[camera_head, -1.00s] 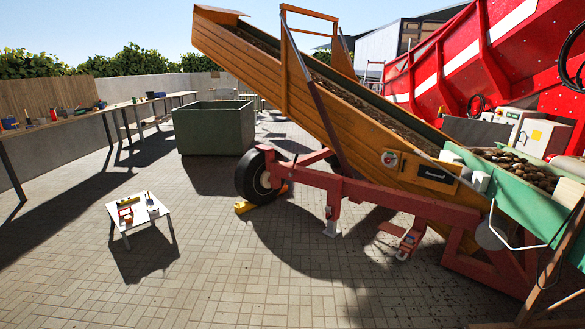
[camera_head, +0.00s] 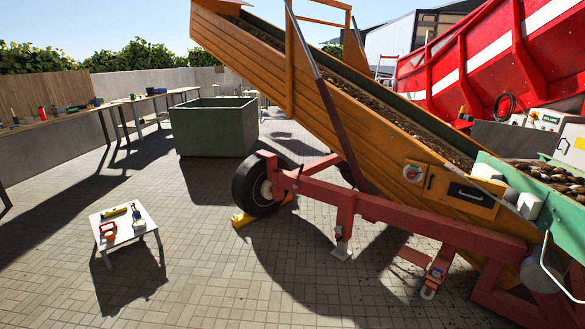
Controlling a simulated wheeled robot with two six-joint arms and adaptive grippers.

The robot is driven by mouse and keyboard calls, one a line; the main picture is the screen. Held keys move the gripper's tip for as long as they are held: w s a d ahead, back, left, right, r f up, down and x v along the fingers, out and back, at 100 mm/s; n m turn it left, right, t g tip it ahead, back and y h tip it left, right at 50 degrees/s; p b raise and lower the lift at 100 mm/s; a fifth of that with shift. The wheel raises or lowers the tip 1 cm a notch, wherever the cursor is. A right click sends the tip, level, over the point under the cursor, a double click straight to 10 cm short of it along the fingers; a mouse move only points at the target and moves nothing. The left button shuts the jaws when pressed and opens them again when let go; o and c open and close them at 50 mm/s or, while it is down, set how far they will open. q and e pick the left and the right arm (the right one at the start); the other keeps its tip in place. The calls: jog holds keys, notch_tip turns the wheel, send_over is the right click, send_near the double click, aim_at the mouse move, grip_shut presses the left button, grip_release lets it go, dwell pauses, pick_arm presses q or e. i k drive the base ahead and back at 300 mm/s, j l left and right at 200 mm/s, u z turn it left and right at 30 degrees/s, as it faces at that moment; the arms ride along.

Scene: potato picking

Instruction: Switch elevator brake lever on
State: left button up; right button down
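The orange elevator conveyor (camera_head: 350,125) slopes from the upper left down to the right on a red frame with a wheel (camera_head: 257,185). A small red part with a pale foot (camera_head: 434,277) hangs low on the red frame. I cannot tell which of these parts is the brake lever. Neither of my grippers is in view.
A small white table (camera_head: 124,230) with tools stands at the left front. A yellow chock (camera_head: 243,218) lies by the wheel. A green bin (camera_head: 213,127) stands behind. A long workbench (camera_head: 85,110) lines the left wall. Paving in the front middle is clear.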

aim_at(295, 185)
jog(key=i+l, duration=0.2)
jog(key=i, duration=1.05)
jog(key=i+l+z, duration=0.15)
jog(key=i, duration=1.15)
jog(key=i+l+u, duration=0.1)
jog(key=i+u, duration=0.2)
jog(key=i, duration=0.15)
jog(key=i+l+u, duration=0.3)
jog(key=i, duration=0.15)
jog(key=i+l+u, duration=0.3)
jog(key=i+j, duration=0.05)
jog(key=i, duration=0.05)
